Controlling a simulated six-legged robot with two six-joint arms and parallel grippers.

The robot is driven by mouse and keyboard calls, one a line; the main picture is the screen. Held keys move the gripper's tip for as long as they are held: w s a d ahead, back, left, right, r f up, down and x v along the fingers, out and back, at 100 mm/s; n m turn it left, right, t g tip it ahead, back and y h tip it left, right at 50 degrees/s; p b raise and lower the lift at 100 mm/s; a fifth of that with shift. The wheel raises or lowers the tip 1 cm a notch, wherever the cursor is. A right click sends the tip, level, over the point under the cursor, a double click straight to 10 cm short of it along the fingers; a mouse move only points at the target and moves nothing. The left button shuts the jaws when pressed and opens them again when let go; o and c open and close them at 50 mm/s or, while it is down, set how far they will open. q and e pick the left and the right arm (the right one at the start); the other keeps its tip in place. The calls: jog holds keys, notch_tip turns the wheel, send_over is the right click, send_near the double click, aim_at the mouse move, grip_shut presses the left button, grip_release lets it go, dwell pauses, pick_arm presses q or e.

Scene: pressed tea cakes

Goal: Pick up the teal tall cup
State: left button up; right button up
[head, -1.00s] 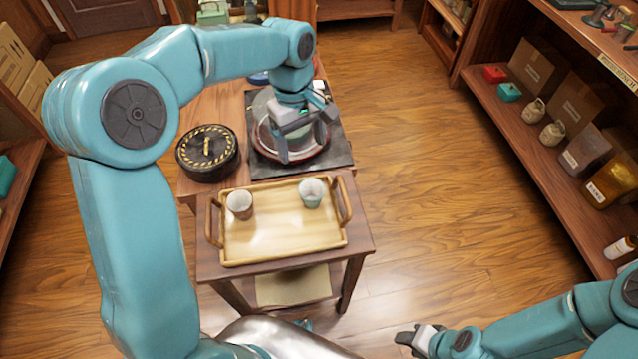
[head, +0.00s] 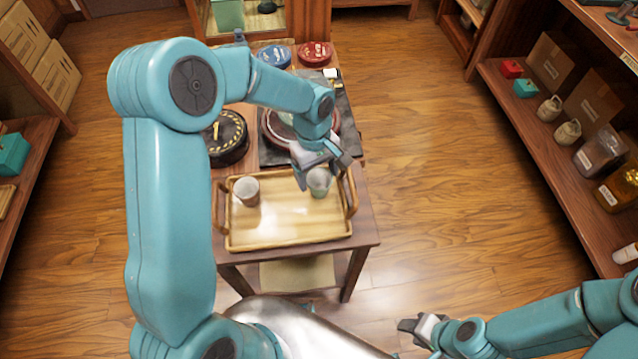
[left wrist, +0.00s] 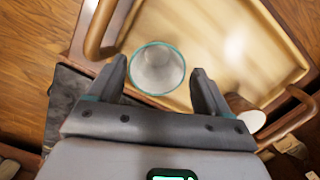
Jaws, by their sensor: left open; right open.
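The teal tall cup (head: 319,182) stands upright on the wooden tray (head: 285,238), towards its back right corner. In the left wrist view the teal cup (left wrist: 157,68) shows its teal rim and pale inside. My left gripper (head: 322,178) is open above and behind this cup, and part of the cup is hidden by it in the head view. In the left wrist view the cup lies between and just beyond the open fingertips (left wrist: 160,75). A second cup, brownish and white (head: 246,191), stands at the tray's left. My right gripper (head: 408,327) is open and empty at the lower right, away from the table.
The tray has a handle on each side (head: 352,193). Behind it are a black round tin (head: 228,140), a dark mat (head: 349,122) with a round dish, and blue (head: 274,56) and red (head: 314,53) tins. The tray's front middle is clear. Shelves stand at both sides.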

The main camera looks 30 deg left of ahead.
aim_at(319, 180)
pick_arm(q)
notch_tip(319, 180, down, 3)
jog(key=shift+w+d+f, duration=0.1)
jog(key=c, duration=0.8)
jog(key=shift+r, duration=0.25)
